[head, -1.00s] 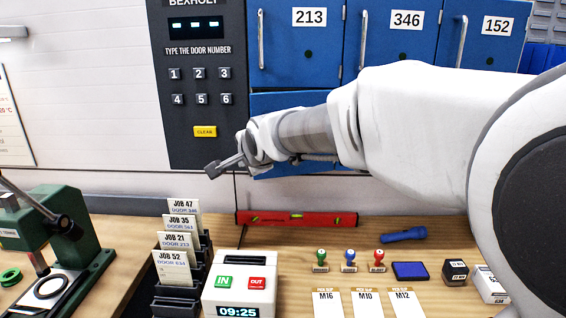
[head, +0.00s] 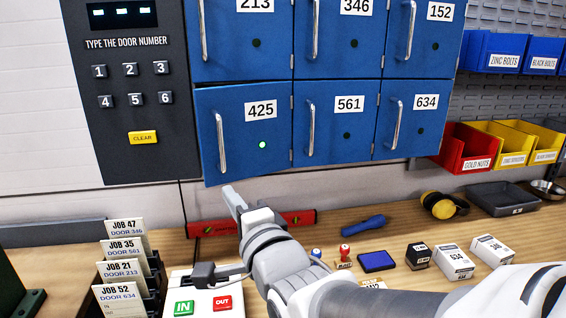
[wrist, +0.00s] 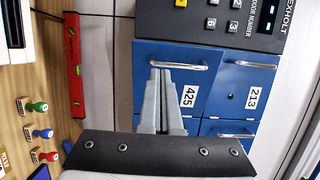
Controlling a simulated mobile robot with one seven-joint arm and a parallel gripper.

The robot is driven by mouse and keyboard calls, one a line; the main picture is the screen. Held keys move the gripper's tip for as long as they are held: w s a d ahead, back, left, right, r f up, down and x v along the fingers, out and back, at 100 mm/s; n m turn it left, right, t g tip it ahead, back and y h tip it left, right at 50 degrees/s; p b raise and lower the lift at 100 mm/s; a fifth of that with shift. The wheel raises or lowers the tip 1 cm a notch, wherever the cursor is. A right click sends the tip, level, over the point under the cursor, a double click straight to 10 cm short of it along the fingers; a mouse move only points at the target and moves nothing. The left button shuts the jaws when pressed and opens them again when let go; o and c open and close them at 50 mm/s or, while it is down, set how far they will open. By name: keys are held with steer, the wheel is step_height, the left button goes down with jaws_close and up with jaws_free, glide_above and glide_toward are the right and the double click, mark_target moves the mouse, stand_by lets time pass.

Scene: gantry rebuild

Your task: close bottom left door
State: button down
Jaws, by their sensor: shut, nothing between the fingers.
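The bottom left door is the blue door 425 (head: 240,112), with a silver handle (head: 220,143) near its left edge and a lit green dot. Its lower left corner juts out past the neighbouring doors, so it stands slightly ajar. In the wrist view door 425 (wrist: 207,80) lies behind the fingers, its handle (wrist: 170,65) by their tips. My gripper (head: 231,193) is shut and empty, just below the door's lower edge in the head view, fingers pointing up towards the cabinet. Whether the fingertips touch the door I cannot tell.
Doors 561 (head: 335,130) and 634 (head: 406,120) look shut. The keypad panel (head: 130,90) is left of door 425. A red level (head: 300,218), stamps, a blue flashlight (head: 363,224) and small boxes lie on the bench below. Job cards (head: 122,270) stand at left.

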mark_target(204, 163)
steer(key=p+x, duration=0.5)
steer(key=x, duration=0.8)
steer(key=shift+w+a, duration=0.25)
steer(key=shift+w, duration=0.05)
steer(key=shift+w+a+f+m+t+h+b, duration=0.1)
steer(key=shift+w+a+m+t+h+b, duration=0.2)
steer(key=shift+b, duration=0.35)
steer(key=shift+w+a+f+m+h+b, duration=0.1)
steer(key=shift+w+a+h+b, duration=0.2)
steer(key=shift+w+b, duration=0.25)
steer(key=shift+w+a+r+m+t+h+b, duration=0.1)
steer(key=shift+w+a+m+t+h+b, duration=0.4)
steer(key=shift+w+h+b, duration=0.3)
steer(key=shift+w+a+r+m+h+b, duration=0.1)
steer(key=shift+w+a+m+h+b, duration=0.2)
steer(key=shift+w+h, duration=0.2)
steer(key=shift+w+a+m+h+b, duration=0.1)
steer(key=shift+w+a+m+h, duration=0.1)
steer(key=shift+w+m+h, duration=0.25)
steer(key=shift+w+r+h, duration=0.15)
steer(key=shift+w+h, duration=0.05)
steer(key=shift+h, duration=0.05)
steer(key=shift+w+r, duration=0.1)
